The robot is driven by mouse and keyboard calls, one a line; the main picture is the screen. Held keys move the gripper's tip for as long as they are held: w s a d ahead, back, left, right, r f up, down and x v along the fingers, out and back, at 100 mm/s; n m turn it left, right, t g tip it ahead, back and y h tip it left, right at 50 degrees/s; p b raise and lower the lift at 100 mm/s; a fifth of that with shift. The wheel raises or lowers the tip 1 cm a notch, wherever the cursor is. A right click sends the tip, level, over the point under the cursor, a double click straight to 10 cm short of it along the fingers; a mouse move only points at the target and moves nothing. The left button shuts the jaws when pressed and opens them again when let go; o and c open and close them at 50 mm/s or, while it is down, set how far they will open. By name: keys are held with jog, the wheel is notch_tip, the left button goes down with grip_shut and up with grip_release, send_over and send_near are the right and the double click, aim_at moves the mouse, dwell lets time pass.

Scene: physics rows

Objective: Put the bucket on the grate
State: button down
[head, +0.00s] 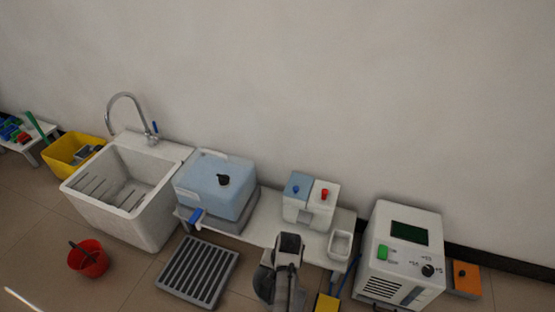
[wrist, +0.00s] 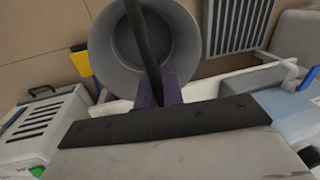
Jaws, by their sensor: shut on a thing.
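My gripper (wrist: 160,92) is shut on the thin black handle of a grey bucket (wrist: 122,45) in the wrist view. The bucket hangs below the fingers, and its inside looks empty. In the head view my arm covers most of this area, and only a grey rounded part shows beside it. The grate (head: 198,271), a grey frame with dark slats, lies on the floor left of my arm in the head view. It also shows at the upper right of the wrist view (wrist: 232,22). The bucket is beside the grate, not over it.
A low white bench (head: 262,228) bears a blue tank (head: 215,185) with a tap and a small dispenser (head: 311,204). A white machine (head: 402,250) stands right. A sink (head: 125,195) and red bucket (head: 88,262) are left. Floor between red bucket and grate is clear.

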jog(key=shift+w+d+r+n+g, duration=0.15)
jog(key=shift+w+d+r+n, duration=0.05)
jog(key=shift+w+r+n, duration=0.65)
jog(key=shift+w+d+r+n+g, duration=0.15)
jog(key=shift+w+r+n, duration=0.55)
jog(key=shift+r, duration=0.2)
jog(key=shift+s, duration=0.1)
